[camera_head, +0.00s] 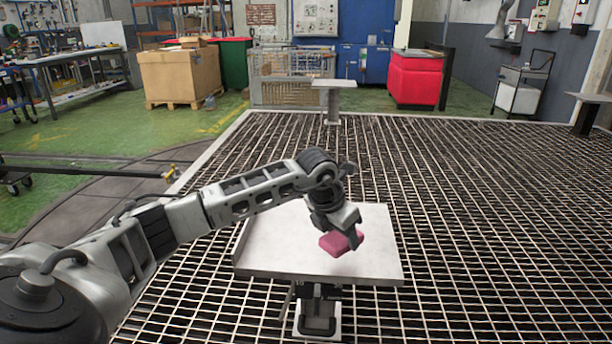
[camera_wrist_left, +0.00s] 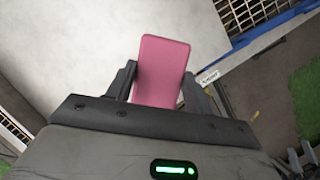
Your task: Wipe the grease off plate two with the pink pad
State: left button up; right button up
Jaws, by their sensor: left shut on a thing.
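My left gripper (camera_head: 347,238) is shut on the pink pad (camera_head: 334,244). The pad also shows in the left wrist view (camera_wrist_left: 162,70), between the two fingers. Gripper and pad are over the right half of a pale square plate (camera_head: 285,250) on a short stand. I cannot tell whether the pad touches the plate or hangs just above it. I can read no number on this plate, and I see no grease on its visible part. The arm and gripper hide some of its surface. My right gripper is not in view.
The plate has a raised lip (camera_head: 243,243) on its left side. A metal grating floor (camera_head: 480,220) surrounds the stand. Another plate on a post (camera_head: 334,84) stands at the back, and one more (camera_head: 590,97) at the right edge. A red bin (camera_head: 414,80) stands behind.

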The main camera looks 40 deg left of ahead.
pick_arm(q)
jog(key=shift+r+p, duration=0.75)
jog(key=shift+r, duration=0.65)
